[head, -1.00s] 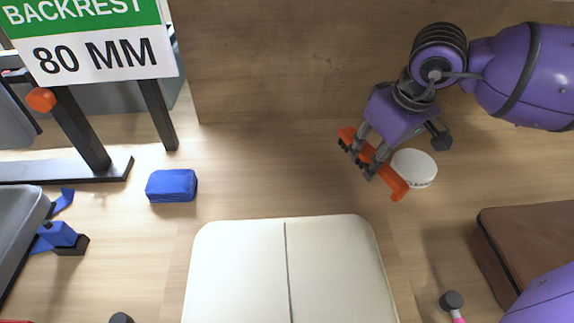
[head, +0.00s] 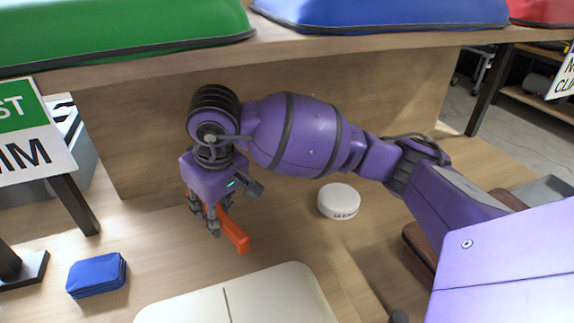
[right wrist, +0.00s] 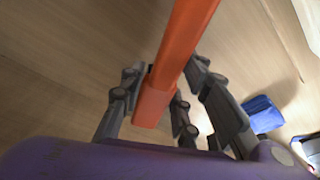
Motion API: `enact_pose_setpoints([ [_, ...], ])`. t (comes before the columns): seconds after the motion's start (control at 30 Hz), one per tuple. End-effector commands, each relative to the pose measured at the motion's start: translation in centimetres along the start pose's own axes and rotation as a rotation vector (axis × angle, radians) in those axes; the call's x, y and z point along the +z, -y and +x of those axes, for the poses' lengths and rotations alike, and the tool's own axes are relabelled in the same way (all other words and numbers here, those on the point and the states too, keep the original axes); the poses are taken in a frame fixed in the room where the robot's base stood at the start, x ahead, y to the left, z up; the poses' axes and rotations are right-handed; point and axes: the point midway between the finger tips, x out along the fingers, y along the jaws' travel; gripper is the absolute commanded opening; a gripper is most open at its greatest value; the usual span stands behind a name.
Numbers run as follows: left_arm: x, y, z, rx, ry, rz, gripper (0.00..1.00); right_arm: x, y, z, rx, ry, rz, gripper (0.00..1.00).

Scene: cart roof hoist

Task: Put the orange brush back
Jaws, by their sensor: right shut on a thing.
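The orange brush (head: 237,237) is in my right gripper (head: 206,224) in the head view. The gripper points down over the wooden surface and its fingers close around the brush. One orange end sticks out to the lower right; the fingers hide part of the rest. In the right wrist view the orange bar (right wrist: 182,50) runs between the fingers of the gripper (right wrist: 165,95). The brush appears raised above the surface, but the exact gap is hard to tell. My left gripper is not in view.
A white round tin (head: 339,201) stands right of the gripper. A shelf edge (head: 300,42) with green and blue cushions runs above my arm. A sign (head: 35,137) stands at left.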

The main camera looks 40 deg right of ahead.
Motion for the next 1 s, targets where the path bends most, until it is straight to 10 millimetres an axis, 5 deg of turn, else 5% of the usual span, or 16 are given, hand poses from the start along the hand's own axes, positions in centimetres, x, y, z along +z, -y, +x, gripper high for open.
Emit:
enact_pose_setpoints([
  [0.2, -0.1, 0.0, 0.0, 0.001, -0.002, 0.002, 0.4, 0.8, -0.1, 3.0, 0.0, 0.0, 0.0, 0.09],
  [0.57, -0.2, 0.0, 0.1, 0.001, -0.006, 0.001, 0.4, 0.8, -0.2, 3.4, 0.002, -0.002, -0.001, 0.09],
  [0.6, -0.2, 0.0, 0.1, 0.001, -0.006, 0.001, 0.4, 0.9, -0.2, 3.4, 0.002, -0.001, -0.001, 0.31],
  [0.73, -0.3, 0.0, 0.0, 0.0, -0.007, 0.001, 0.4, 0.8, -0.2, 3.3, 0.001, -0.002, -0.001, 0.48],
  [1.0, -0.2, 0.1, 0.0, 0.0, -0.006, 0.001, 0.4, 0.8, -0.2, 3.3, 0.001, -0.002, -0.001, 0.48],
])
